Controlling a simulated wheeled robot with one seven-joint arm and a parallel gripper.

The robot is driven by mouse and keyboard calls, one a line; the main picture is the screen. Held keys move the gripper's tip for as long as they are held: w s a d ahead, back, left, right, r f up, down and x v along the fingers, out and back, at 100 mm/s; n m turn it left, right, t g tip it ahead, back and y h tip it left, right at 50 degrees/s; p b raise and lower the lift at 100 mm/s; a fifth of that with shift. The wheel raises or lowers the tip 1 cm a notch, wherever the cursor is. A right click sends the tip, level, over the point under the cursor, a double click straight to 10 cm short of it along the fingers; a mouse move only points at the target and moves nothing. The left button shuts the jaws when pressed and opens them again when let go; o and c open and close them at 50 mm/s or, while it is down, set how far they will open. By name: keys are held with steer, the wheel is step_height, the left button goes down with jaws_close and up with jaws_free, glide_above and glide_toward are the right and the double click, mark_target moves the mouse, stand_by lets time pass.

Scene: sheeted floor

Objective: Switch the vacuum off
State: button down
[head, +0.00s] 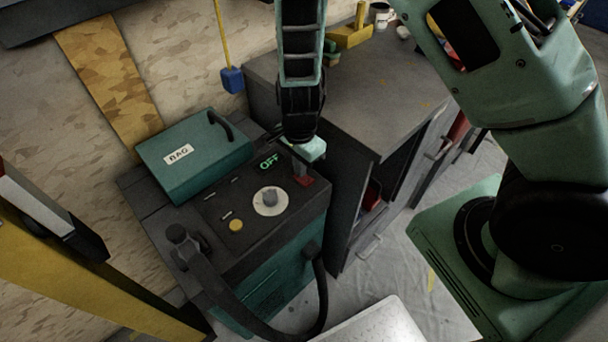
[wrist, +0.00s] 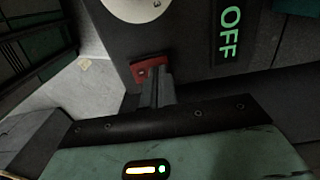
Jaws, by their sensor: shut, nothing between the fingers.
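The vacuum is a dark box with teal sides (head: 262,290) and a sloping black control panel (head: 215,208). A green lit "OFF" (head: 269,161) shows on the panel; it also shows in the wrist view (wrist: 231,32). A small red switch (head: 306,181) sits near the panel's right edge. In the wrist view the red switch (wrist: 141,73) is partly hidden by my fingers. My gripper (head: 300,169) is shut and empty, pointing down at the red switch. Its fingertips (wrist: 157,84) look right at the switch; I cannot tell whether they touch it.
A white round dial (head: 270,201) and a yellow button (head: 236,225) are on the panel. A teal lid marked "BAG" (head: 195,158) lies behind it. A black hose (head: 235,306) curves in front. A grey workbench (head: 362,95) stands close on the right.

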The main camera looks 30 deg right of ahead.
step_height(320, 180, up, 7)
steer(key=p, duration=0.6)
steer(key=shift+f, duration=0.15)
stand_by(0.3)
steer(key=s+a+r+n+y, duration=0.1)
steer(key=s+a+r+n, duration=0.3)
steer(key=r+n, duration=0.15)
steer(key=s+a+r+n+y, duration=0.1)
steer(key=s+a+r+n, duration=0.3)
steer(key=r, duration=0.3)
steer(key=s+d+r+n+h, duration=0.1)
steer(key=s+r+n, duration=0.9)
steer(key=s+n, duration=0.2)
steer(key=shift+d+n, duration=0.35)
steer(key=shift+r, duration=0.1)
